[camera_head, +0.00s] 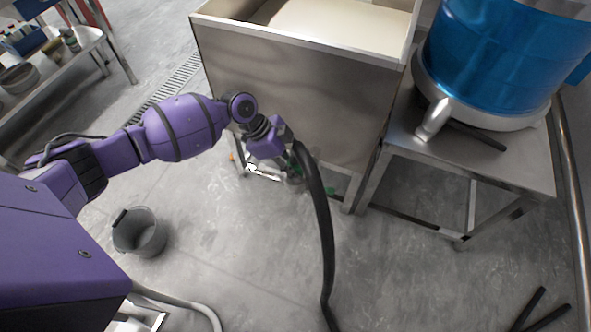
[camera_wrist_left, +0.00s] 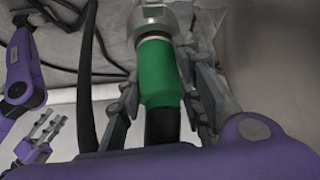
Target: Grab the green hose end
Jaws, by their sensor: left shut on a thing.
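The green hose end (camera_wrist_left: 159,72) is a green sleeve on a black hose (camera_head: 320,220). In the left wrist view it sits between the fingers of my left gripper (camera_wrist_left: 160,85), which is shut on it. A metal fitting (camera_wrist_left: 155,18) adjoins the far end of the sleeve; whether they are joined I cannot tell. In the head view my left gripper (camera_head: 290,160) is low in front of the steel tank, and the hose hangs from there toward the front. My right gripper (camera_wrist_left: 45,130) shows at the left of the wrist view, its fingers apart and empty.
The steel tank (camera_head: 300,95) stands just behind my left gripper. A steel table (camera_head: 480,150) with a blue drum (camera_head: 505,55) is at the right. A grey bucket (camera_head: 141,232) stands on the floor at the left. The floor between is mostly clear.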

